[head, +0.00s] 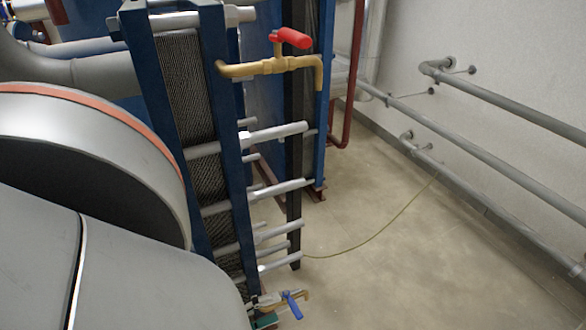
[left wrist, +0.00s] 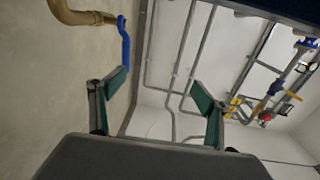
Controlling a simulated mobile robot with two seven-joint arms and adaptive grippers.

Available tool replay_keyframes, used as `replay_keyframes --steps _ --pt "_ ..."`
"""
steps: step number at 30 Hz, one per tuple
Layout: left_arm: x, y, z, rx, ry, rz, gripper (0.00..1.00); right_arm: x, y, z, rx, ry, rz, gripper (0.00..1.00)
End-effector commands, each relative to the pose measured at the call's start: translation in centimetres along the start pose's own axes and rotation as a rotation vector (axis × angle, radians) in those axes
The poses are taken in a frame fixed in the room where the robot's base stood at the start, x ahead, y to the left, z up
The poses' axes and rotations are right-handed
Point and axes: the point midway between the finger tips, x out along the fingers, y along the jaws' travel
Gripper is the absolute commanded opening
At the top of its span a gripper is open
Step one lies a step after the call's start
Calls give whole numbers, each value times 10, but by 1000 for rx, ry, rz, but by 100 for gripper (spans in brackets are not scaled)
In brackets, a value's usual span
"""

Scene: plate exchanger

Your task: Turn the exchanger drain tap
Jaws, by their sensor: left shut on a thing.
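The drain tap, a small brass tap (head: 300,296) with a blue lever handle (head: 293,306), is low on the plate exchanger at the bottom of the head view. The brass pipe (left wrist: 75,14) and blue handle (left wrist: 125,43) also show at the upper left of the left wrist view. My left gripper (head: 266,319) is at the bottom edge of the head view, just beside the tap, mostly cut off. It is shut on the handle, though its green pads (left wrist: 160,92) look well apart in the wrist view, with the handle's end by the left pad's tip. My right gripper is out of view.
The blue-framed exchanger (head: 225,130) carries a second brass tap (head: 265,67) with a red handle (head: 291,38) higher up. Grey pipes (head: 470,140) run along the right wall. The floor (head: 400,255) between is clear except for a thin line.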

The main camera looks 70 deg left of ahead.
Motion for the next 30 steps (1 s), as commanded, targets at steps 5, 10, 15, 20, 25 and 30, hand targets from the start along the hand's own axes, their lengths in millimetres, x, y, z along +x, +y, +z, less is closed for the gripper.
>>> replay_keyframes --steps 5,10,15,20,25,30 --pt "-11 2 0 4 3 3 28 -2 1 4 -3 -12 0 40" --pt "-21 3 0 5 6 3 28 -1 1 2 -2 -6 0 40" --pt "-27 4 0 6 7 4 28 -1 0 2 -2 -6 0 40" --pt "-27 4 -1 7 9 4 28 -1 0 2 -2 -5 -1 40" --pt "-27 3 -1 7 9 3 28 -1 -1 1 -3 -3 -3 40" --pt "-27 4 0 7 9 4 28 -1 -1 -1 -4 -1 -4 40"
